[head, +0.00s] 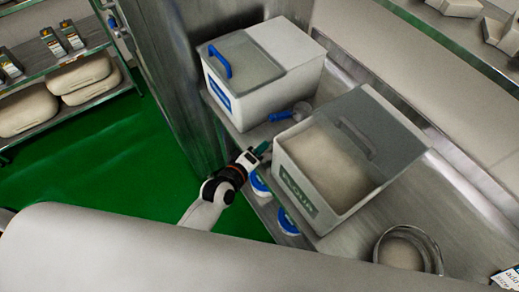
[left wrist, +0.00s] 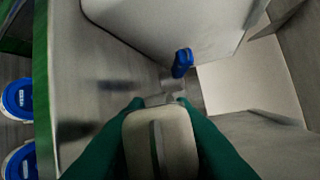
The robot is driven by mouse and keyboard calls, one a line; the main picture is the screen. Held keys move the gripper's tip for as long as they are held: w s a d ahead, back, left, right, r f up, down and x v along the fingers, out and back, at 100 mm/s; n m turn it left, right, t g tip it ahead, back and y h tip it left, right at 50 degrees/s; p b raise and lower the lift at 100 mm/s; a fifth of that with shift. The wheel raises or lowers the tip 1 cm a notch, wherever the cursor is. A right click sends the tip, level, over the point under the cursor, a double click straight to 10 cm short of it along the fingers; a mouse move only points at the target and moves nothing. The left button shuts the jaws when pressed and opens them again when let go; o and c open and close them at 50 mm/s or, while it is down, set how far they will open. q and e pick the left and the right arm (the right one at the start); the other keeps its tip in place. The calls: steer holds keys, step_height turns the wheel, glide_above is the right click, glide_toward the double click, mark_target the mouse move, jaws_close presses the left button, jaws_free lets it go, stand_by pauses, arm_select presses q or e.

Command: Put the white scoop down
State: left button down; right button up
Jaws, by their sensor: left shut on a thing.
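My left gripper (head: 262,149) is at the gap between the two white bins, near the left end of the flour bin. In the left wrist view its green fingers (left wrist: 160,103) are shut around a pale, rounded piece (left wrist: 158,140) with a ridge, which I take to be the white scoop. In the head view the fingers and arm hide the scoop, so its tilt and any contact with the shelf cannot be told. My right gripper is not in view.
The open flour bin (head: 306,200) stands right of the gripper; a lidded white bin (head: 243,108) stands behind. A blue-handled scoop (head: 281,116) lies between them; its handle shows in the wrist view (left wrist: 182,62). Blue-lidded tubs (head: 287,221) sit below. A metal bowl (head: 437,262) stands right.

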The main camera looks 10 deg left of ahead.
arm_select(q)
steer(key=c, duration=1.3)
jaws_free()
steer(key=shift+w+f, duration=0.1)
steer(key=shift+o, duration=0.2)
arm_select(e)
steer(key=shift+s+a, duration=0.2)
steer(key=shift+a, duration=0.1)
arm_select(q)
steer(key=shift+r, duration=0.2)
steer(key=shift+s+a, duration=0.15)
steer(key=shift+s, duration=0.15)
steer(key=b+v, duration=0.1)
steer(key=v, duration=1)
steer(key=shift+s+r+b, duration=0.15)
steer(key=shift+s+b, duration=0.05)
steer(key=shift+b, duration=0.1)
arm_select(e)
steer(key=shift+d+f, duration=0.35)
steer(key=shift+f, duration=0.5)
